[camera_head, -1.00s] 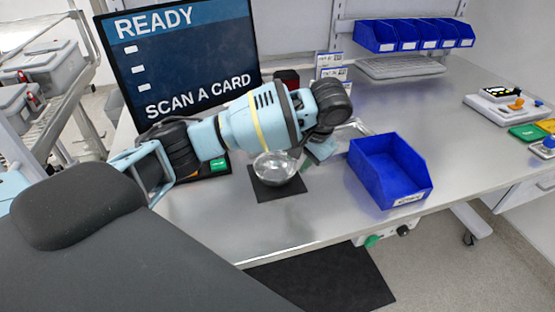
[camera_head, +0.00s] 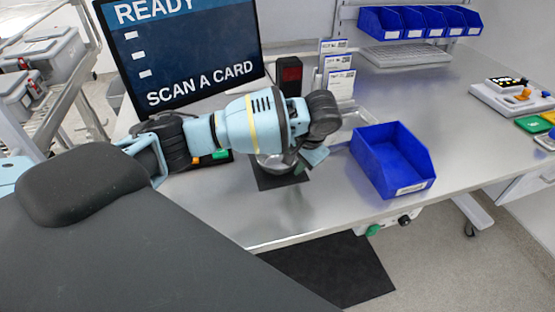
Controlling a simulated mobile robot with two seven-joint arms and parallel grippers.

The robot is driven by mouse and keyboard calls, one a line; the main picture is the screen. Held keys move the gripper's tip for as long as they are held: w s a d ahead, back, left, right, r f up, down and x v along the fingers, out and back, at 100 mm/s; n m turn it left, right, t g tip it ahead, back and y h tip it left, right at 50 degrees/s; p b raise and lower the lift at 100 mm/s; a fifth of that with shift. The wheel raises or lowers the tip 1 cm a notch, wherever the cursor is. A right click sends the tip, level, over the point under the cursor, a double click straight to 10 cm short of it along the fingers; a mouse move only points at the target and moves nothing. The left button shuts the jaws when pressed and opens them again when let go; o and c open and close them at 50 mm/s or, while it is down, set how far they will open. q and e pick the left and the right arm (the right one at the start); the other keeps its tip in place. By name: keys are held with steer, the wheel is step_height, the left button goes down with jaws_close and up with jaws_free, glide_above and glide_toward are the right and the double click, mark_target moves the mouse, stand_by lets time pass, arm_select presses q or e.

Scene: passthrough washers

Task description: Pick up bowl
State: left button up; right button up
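The bowl (camera_head: 268,162) is small, shiny and round. It sits on a black square mat (camera_head: 272,182) on the grey worktop, and its upper part is hidden behind my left arm. My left gripper (camera_head: 310,160) points down from the arm at the bowl's right rim. It is small and partly hidden here; I cannot tell whether its fingers are open or whether they touch the bowl. My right gripper is not in view.
An empty blue bin (camera_head: 392,163) stands right of my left gripper. A silver tray (camera_head: 357,122) and card holders (camera_head: 338,78) lie behind. A large monitor (camera_head: 185,55) stands at the back left. The worktop's front is clear.

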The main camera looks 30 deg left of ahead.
arm_select(q)
steer(key=shift+x, duration=1)
jaws_close()
steer(key=shift+r, duration=0.1)
steer(key=shift+w+r, duration=0.1)
steer(key=shift+r, duration=0.35)
steer(key=v, duration=0.3)
steer(key=shift+s+a, duration=0.15)
steer(key=shift+s, duration=0.05)
steer(key=s+d, duration=0.6)
steer(key=s, duration=0.1)
steer(key=s+d+r, duration=0.1)
steer(key=s+d, duration=0.3)
steer(key=shift+s+r, duration=0.1)
steer(key=shift+s, duration=0.1)
